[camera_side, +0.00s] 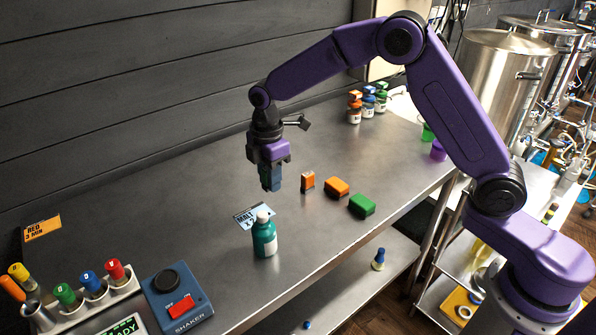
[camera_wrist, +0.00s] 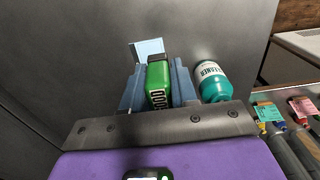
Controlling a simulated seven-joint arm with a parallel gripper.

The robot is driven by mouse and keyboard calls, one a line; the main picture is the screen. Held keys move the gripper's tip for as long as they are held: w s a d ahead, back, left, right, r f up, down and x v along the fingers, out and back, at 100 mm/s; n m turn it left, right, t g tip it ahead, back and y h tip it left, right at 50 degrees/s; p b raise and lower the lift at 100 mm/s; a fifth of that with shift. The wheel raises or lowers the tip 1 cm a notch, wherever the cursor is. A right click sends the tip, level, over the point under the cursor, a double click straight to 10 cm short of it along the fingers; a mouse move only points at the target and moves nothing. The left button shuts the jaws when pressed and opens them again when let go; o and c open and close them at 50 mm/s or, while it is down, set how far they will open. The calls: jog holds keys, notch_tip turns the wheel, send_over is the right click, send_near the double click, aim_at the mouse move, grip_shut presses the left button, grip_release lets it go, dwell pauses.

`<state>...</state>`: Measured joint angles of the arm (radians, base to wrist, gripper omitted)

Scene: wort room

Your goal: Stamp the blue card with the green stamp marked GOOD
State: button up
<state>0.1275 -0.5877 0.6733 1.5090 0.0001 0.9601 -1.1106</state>
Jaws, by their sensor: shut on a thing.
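My gripper (camera_side: 270,186) is held above the steel table, its blue fingers pointing down. In the wrist view my gripper (camera_wrist: 158,88) is shut on a green stamp (camera_wrist: 158,76) with white GOOD lettering on its side. The fingers hide the stamp in the side view. The blue card (camera_side: 245,217), with dark print that seems to read MALT, is on the table next to a teal bottle (camera_side: 264,240), which hides part of it. In the wrist view the card (camera_wrist: 148,48) shows beyond the stamp, apart from it. I cannot see a stamp mark on it.
The white-capped bottle, labelled CLEANER in the wrist view (camera_wrist: 210,82), stands close to the card. A shaker (camera_side: 176,298) and marker rack (camera_side: 100,303) stand front left.

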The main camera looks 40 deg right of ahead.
aim_at(261, 203)
jog(key=shift+w+a+f, duration=0.9)
jog(key=shift+w+f, duration=0.05)
jog(key=shift+w, duration=0.05)
jog(key=shift+f, duration=2.85)
jog(key=shift+f, duration=0.55)
notch_tip(261, 203, up, 7)
dwell(0.6)
